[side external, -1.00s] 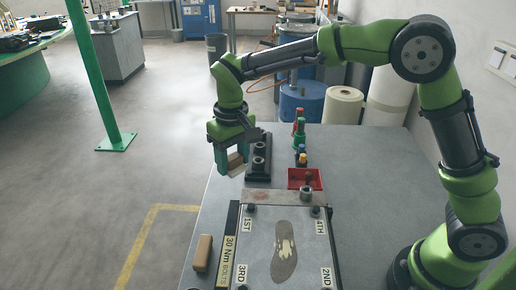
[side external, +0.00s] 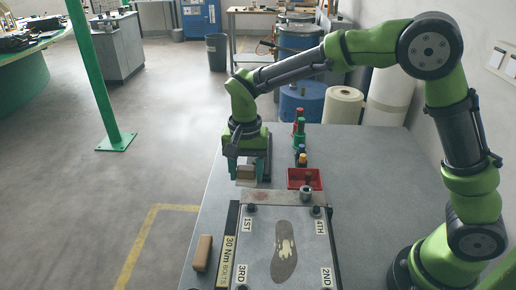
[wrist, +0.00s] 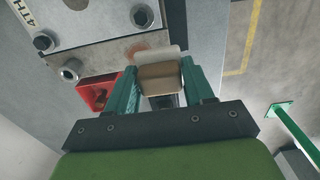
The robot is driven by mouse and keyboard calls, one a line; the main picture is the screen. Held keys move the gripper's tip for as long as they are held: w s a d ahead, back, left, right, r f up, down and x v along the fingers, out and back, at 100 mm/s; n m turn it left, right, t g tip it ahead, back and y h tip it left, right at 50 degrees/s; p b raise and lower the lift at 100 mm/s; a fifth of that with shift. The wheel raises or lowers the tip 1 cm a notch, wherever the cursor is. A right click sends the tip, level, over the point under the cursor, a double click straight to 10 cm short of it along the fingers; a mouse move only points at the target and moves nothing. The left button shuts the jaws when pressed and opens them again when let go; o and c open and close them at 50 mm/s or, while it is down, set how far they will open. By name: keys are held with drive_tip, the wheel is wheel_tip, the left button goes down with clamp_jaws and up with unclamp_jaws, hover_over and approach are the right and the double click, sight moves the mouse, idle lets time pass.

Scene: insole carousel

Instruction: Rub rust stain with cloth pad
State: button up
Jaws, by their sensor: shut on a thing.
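My gripper (side external: 245,168) is shut on the cloth pad (side external: 245,178), a tan block with a pale layer beneath it. In the wrist view the pad (wrist: 160,77) sits between the green fingers (wrist: 159,75). In the side view it is held beyond the far left corner of the metal plate (side external: 255,255). A brownish rust stain (side external: 286,197) marks the plate's bare far strip, to the right of and nearer than the pad. The stain also shows in the wrist view (wrist: 139,50). The pad appears apart from the stain.
Corner bolts and an insole shape (side external: 284,262) are on the plate. A second tan block (side external: 202,252) lies left of it. Bottles (side external: 300,128) stand behind.

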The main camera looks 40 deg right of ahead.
sight(247, 182)
drive_tip(key=shift+f, duration=2)
drive_tip(key=shift+s+d+f, duration=0.35)
drive_tip(key=shift+f, duration=0.1)
drive_tip(key=shift+s+d+f, duration=0.15)
drive_tip(key=shift+s+d, duration=1.85)
drive_tip(key=shift+s, duration=0.05)
drive_tip(key=shift+w+a, duration=2.45)
drive_tip(key=shift+w, duration=0.05)
drive_tip(key=shift+r, duration=4.15)
drive_tip(key=shift+s, duration=0.1)
drive_tip(key=shift+f, duration=0.15)
